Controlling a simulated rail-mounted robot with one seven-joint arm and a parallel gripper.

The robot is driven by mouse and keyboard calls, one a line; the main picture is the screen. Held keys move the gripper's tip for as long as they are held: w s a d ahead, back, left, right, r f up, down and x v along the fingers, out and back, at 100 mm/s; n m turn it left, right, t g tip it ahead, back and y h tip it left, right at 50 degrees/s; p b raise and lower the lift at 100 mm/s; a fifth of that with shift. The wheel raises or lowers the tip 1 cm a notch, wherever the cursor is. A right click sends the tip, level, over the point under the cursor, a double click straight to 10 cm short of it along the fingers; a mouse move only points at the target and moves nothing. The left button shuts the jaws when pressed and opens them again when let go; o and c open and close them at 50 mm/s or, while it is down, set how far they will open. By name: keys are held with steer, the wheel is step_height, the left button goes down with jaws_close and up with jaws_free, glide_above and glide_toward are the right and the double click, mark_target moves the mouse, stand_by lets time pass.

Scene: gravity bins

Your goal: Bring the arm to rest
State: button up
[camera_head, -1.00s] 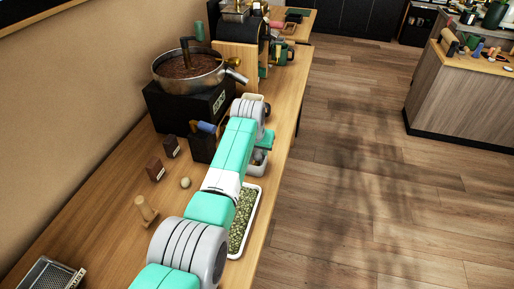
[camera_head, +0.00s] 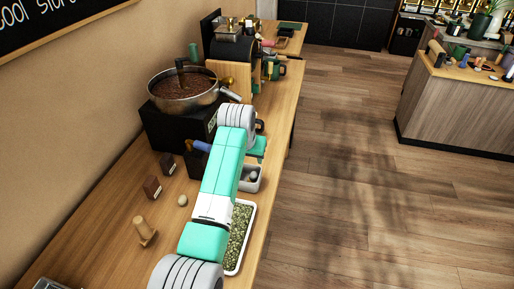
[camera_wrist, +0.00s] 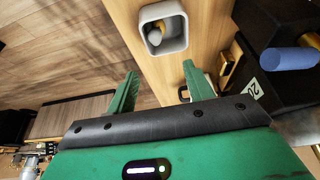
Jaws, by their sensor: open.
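My teal and grey arm reaches forward over the wooden counter (camera_head: 105,240) in the head view. Its far end is bent beside the black roaster base, above a small grey bin. The wrist view shows my gripper (camera_wrist: 161,78) with two green fingers spread wide apart and nothing between them. The small grey bin (camera_wrist: 180,47) lies beyond the fingertips, apart from them, with a pale round thing and a yellowish thing inside. The fingertips do not show clearly in the head view.
A white tray of green beans (camera_head: 236,240) lies beside my arm. A metal pan of brown beans (camera_head: 185,91) sits on a black base. A wooden tamper (camera_head: 146,231), a pale ball (camera_head: 182,200) and dark boxes (camera_head: 152,188) stand left. Open floor lies right.

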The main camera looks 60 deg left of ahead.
stand_by(0.3)
steer(key=w+d+r+m+t+y, duration=0.25)
steer(key=w+d+r+t, duration=0.35)
steer(key=w+d+r, duration=0.7)
steer(key=w+d+r+m+t, duration=0.1)
steer(key=d+r+t, duration=0.2)
steer(key=d+r, duration=0.45)
steer(key=w+d+r+m+t, duration=0.1)
steer(key=d+r+m+t, duration=0.3)
steer(key=d, duration=0.7)
steer(key=s+d+r+m+t+h, duration=0.1)
steer(key=s+d+r+t+h, duration=0.25)
steer(key=s+d+r, duration=0.65)
steer(key=s+d+r+m+t+h, duration=0.15)
steer(key=s+d+r+t, duration=0.35)
steer(key=s+d+r, duration=0.6)
step_height(320, 180, up, 30)
steer(key=w+d+p, duration=0.1)
steer(key=p, duration=3.1)
steer(key=shift+w+d+n, duration=0.25)
steer(key=shift+w+n, duration=0.05)
steer(key=shift+n, duration=0.1)
steer(key=shift+a+f+h, duration=0.1)
steer(key=shift+h, duration=0.15)
